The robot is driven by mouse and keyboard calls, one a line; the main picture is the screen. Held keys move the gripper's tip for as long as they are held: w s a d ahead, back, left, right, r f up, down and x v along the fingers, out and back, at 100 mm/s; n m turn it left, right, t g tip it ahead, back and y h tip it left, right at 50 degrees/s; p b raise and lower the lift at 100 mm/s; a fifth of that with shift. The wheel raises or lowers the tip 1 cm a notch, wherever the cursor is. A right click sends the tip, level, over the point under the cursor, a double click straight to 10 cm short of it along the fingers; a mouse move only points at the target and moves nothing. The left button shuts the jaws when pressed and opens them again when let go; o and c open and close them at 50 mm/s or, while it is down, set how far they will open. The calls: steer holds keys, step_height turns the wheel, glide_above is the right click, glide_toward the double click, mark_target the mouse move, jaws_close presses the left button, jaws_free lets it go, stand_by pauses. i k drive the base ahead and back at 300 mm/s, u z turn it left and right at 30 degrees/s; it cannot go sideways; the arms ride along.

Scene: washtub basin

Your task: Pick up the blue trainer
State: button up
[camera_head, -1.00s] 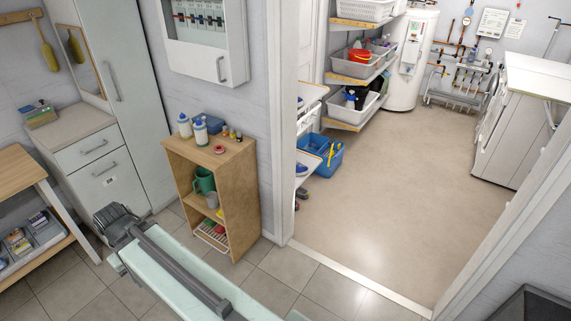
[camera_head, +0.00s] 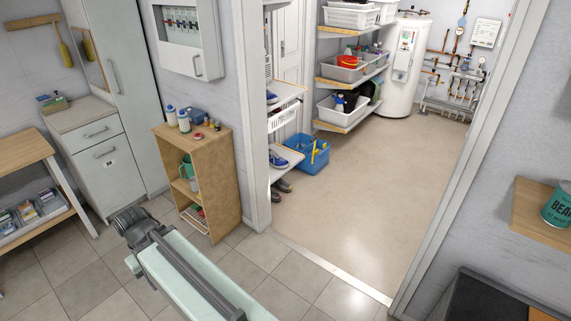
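Blue trainers with pale soles show on the rack just inside the doorway. One (camera_head: 278,160) sits on the lower shelf, and part of another blue shoe (camera_head: 271,98) shows on the upper shelf, partly hidden by the door frame. I cannot tell which of them the task means. My arm's pale green link crosses the bottom of the view, well short of the rack, with a dark joint at its far end. No gripper fingers show.
A wooden cabinet (camera_head: 229,196) stands left of the door frame. A blue caddy (camera_head: 306,154) and dark shoes (camera_head: 282,186) are on the floor by the rack. The floor through the doorway (camera_head: 370,205) is clear. A wooden shelf with a tin (camera_head: 559,205) juts out at right.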

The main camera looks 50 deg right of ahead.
mark_target(277, 162)
steer(key=u, duration=0.05)
steer(key=k, duration=0.15)
steer(key=z, duration=1.5)
steer(key=i, duration=1.7)
steer(key=u, duration=0.05)
